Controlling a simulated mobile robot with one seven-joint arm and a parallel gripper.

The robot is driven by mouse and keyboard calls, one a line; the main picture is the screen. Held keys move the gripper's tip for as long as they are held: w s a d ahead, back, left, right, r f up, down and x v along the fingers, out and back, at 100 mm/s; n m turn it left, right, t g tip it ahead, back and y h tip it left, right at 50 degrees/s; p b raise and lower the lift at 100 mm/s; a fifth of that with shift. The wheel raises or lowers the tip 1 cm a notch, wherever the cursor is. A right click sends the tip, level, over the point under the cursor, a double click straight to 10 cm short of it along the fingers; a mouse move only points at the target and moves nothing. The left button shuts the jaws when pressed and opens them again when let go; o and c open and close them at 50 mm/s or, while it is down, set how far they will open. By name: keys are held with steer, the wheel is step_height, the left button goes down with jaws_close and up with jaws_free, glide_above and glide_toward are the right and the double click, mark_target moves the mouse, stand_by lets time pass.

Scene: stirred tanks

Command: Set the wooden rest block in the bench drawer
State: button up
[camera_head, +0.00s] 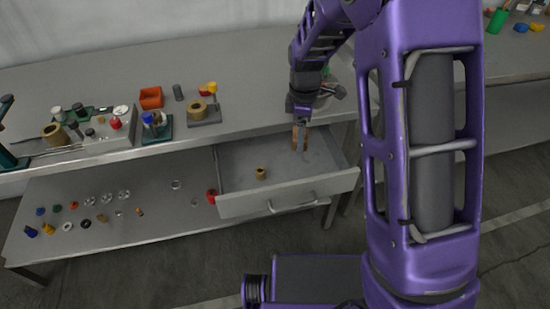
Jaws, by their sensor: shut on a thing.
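The bench drawer (236,203) is pulled out from under the bench top, with its inside in view. My gripper (300,126) points down over the right part of the drawer. It is shut on the wooden rest block (295,140), a narrow upright tan piece just below the fingers. I cannot tell whether the block's lower end touches the drawer floor. A small tan cylinder with a dark top (261,174) stands on the drawer floor, left of the held block.
The bench top (240,75) bears an orange bin (151,98), a tan ring on a grey plate (205,115) and several small parts at left. A lower shelf (150,222) holds several small pieces and a red item (211,196) beside the drawer.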

mark_target(289, 168)
steer(key=f+n, duration=0.1)
steer(key=f, duration=0.2)
steer(key=a+f+n+b, duration=0.1)
steer(key=f, duration=0.3)
steer(key=a+f+n, duration=0.1)
steer(key=f+n, duration=0.1)
steer(key=f, duration=0.2)
steer(key=shift+w+a+f+b, duration=0.15)
steer(key=shift+w+b, duration=0.15)
steer(key=shift+w, duration=0.05)
steer(key=shift+f, duration=0.15)
steer(key=o, duration=1.3)
step_height(289, 168, up, 12)
steer(key=p, duration=0.1)
steer(key=shift+r, duration=0.2)
